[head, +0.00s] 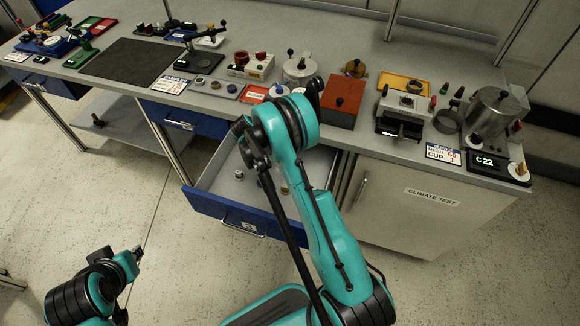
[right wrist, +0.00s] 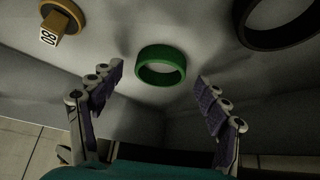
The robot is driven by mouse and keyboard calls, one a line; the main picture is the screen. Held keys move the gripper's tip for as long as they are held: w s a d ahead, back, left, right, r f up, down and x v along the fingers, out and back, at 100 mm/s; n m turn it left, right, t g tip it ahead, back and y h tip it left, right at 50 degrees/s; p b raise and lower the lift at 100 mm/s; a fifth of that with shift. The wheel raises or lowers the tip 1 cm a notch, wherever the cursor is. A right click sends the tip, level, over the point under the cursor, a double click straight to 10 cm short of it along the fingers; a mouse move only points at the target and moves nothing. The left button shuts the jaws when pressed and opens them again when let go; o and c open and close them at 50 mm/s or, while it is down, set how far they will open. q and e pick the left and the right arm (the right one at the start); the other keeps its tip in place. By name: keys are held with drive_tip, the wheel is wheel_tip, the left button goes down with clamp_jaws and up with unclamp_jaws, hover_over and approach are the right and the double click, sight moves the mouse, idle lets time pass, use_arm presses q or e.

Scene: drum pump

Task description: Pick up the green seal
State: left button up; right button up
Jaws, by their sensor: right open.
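The green seal (right wrist: 161,76) is a ring lying on the light floor of the open drawer in the right wrist view. My right gripper (right wrist: 159,84) is open, with one finger on each side of the seal and visible space between fingers and ring. The seal seems a little beyond the fingertips, with no contact visible. In the head view my right arm reaches over the open drawer (head: 208,202) and hides the seal and the gripper. My left arm is folded at the lower left, and its gripper (head: 130,257) is too small to read.
In the right wrist view a larger black ring (right wrist: 277,22) lies right of the seal. A brass piece (right wrist: 62,22) tagged 80 lies at left. Drawer walls stand close around. The bench (head: 365,138) above carries several devices, including a red box (head: 343,101).

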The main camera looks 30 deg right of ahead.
drive_tip(key=shift+d+f, duration=0.25)
drive_tip(key=shift+f, duration=0.15)
drive_tip(key=shift+s+r, duration=0.1)
drive_tip(key=c, duration=1)
